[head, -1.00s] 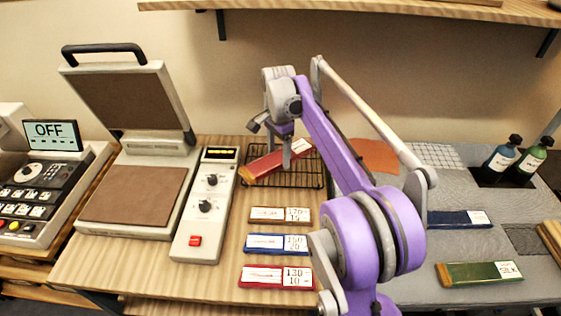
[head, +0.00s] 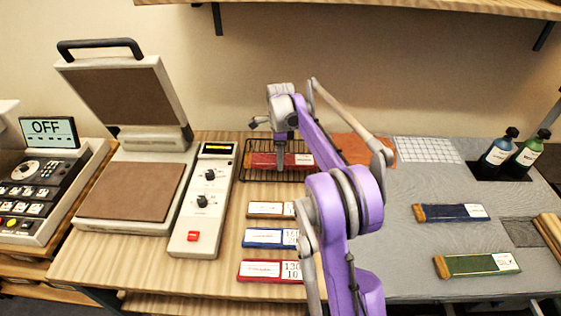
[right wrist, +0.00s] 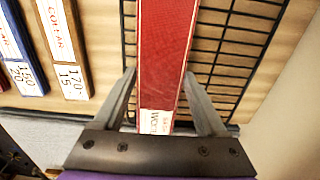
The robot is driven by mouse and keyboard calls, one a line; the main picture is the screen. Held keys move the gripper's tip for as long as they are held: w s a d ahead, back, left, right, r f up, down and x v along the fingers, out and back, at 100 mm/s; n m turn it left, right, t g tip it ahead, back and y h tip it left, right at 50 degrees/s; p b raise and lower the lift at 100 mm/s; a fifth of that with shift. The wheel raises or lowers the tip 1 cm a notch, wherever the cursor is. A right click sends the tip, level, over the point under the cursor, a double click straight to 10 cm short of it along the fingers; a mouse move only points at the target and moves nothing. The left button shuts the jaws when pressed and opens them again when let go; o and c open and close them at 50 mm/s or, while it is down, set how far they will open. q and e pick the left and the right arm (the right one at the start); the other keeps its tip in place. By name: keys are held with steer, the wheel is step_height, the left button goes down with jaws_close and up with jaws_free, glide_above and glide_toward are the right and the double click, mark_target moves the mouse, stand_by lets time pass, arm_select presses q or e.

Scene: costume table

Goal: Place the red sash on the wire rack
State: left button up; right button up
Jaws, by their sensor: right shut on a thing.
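The red sash (head: 264,160), a flat red bar with a white label, lies along the black wire rack (head: 257,178) at the back of the wooden table. My right gripper (head: 281,162) is over the rack, shut on the sash. In the right wrist view the sash (right wrist: 165,55) runs between the two fingers (right wrist: 163,88), its label end towards the palm, with the rack's grid (right wrist: 232,62) beneath and beside it. Any small gap between sash and rack wires cannot be told. My left gripper is not in view.
Brown (head: 268,209), blue (head: 268,238) and red (head: 268,270) label cards lie in front of the rack. A control box (head: 205,215) and an open press (head: 130,195) stand left. Blue (head: 455,213) and green (head: 475,265) sashes and two bottles (head: 497,153) are on the grey right side.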

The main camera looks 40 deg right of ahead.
step_height(320, 180, down, 2)
steer(key=shift+f, duration=0.15)
steer(key=shift+f, duration=0.2)
steer(key=o, duration=1.5)
steer(key=shift+r, duration=0.1)
